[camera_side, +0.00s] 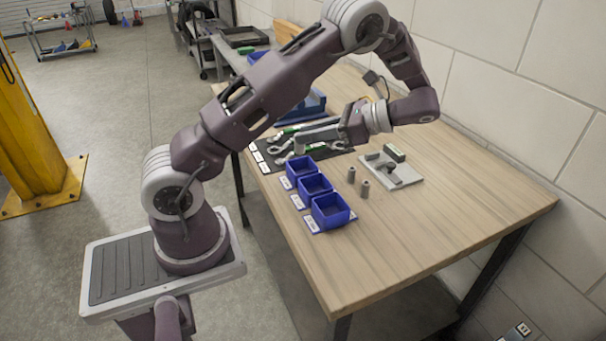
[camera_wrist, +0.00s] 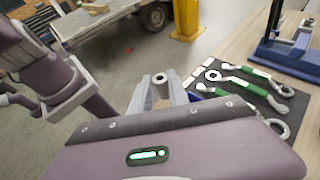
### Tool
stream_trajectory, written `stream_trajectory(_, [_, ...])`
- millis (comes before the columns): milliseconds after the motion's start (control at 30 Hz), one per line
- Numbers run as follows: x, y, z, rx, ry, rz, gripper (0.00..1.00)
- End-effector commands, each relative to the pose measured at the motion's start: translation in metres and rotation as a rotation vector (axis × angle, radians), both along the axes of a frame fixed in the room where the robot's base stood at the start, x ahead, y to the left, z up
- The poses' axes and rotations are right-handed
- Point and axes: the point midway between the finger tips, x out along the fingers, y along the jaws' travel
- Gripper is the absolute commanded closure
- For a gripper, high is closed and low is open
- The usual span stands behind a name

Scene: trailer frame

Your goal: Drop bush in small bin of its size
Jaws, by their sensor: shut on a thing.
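My gripper (camera_side: 308,137) points left in the side view, held level above the table behind the blue bins. In the wrist view my gripper (camera_wrist: 161,88) is shut on a grey bush (camera_wrist: 160,78), whose round hole shows at the top. Three small blue bins stand in a row near the table's front edge: a far one (camera_side: 300,168), a middle one (camera_side: 314,187) and a near one (camera_side: 330,212). White labels lie before them, too small to read. Two other grey bushes (camera_side: 351,175) (camera_side: 364,189) stand upright right of the bins.
A dark mat with wrenches (camera_wrist: 247,86) lies beyond the bins, below my gripper. A grey fixture plate (camera_side: 404,177) with a dark part lies right of the bushes. A blue stand (camera_side: 313,104) is farther back. The table's near right is clear; a wall borders its right side.

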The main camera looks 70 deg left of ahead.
Motion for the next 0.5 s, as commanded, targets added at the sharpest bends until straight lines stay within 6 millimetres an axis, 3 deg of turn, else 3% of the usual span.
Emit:
stream_trajectory(100, [0.016,0.018,0.016,0.0,-0.003,-0.109,1.0])
stream_trajectory(200, [0.021,0.025,0.019,-0.001,0.002,-0.148,1.0])
stream_trajectory(500, [0.022,0.025,-0.021,-0.002,0.003,-0.152,1.0])
